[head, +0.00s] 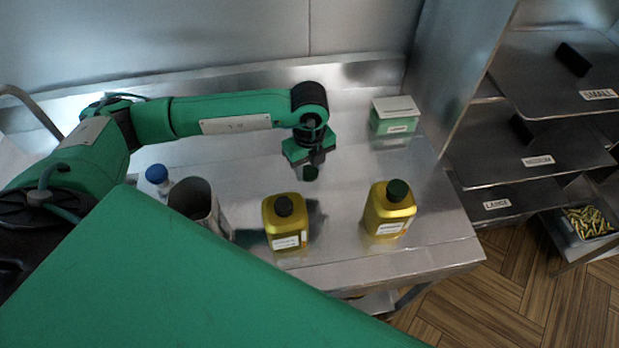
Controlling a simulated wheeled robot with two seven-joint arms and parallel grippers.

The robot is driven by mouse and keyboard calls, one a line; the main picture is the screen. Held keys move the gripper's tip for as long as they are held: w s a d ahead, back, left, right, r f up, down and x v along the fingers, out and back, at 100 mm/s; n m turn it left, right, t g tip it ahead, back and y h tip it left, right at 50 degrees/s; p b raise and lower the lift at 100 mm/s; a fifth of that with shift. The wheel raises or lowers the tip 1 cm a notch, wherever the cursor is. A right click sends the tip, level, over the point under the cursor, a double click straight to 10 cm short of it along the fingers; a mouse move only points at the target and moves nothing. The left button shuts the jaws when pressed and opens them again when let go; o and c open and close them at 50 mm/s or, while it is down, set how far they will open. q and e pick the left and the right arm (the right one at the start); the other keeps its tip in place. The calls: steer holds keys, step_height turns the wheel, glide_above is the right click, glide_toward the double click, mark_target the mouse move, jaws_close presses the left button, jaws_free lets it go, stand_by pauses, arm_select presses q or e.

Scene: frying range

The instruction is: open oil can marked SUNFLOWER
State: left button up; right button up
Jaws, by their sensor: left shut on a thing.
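Two yellow oil cans stand upright on the steel table, with white labels too small to read. The left can (283,226) has a black top; I cannot tell whether that is a cap or an open neck. The right can (388,214) has a dark green cap (397,190) on it. My left gripper (312,163) points down above the table, behind the left can and apart from both cans. It is shut on a small dark green cap (310,174). My right gripper is out of view.
A grey metal container (196,203) and a blue-capped bottle (158,176) stand left of the cans. A green-and-white box (395,116) is at the back right. Labelled shelves (540,160) stand to the right. The table's front edge is close to the cans.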

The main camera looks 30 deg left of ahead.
mark_target(309, 171)
arm_select(q)
step_height(309, 171, down, 3)
steer(key=shift+f+p, duration=0.1)
steer(key=shift+p, duration=0.2)
step_height(309, 171, down, 3)
steer(key=shift+f+p, duration=0.2)
steer(key=shift+p, duration=0.35)
steer(key=shift+f, duration=0.35)
steer(key=shift+f, duration=0.15)
steer(key=o, duration=1.1)
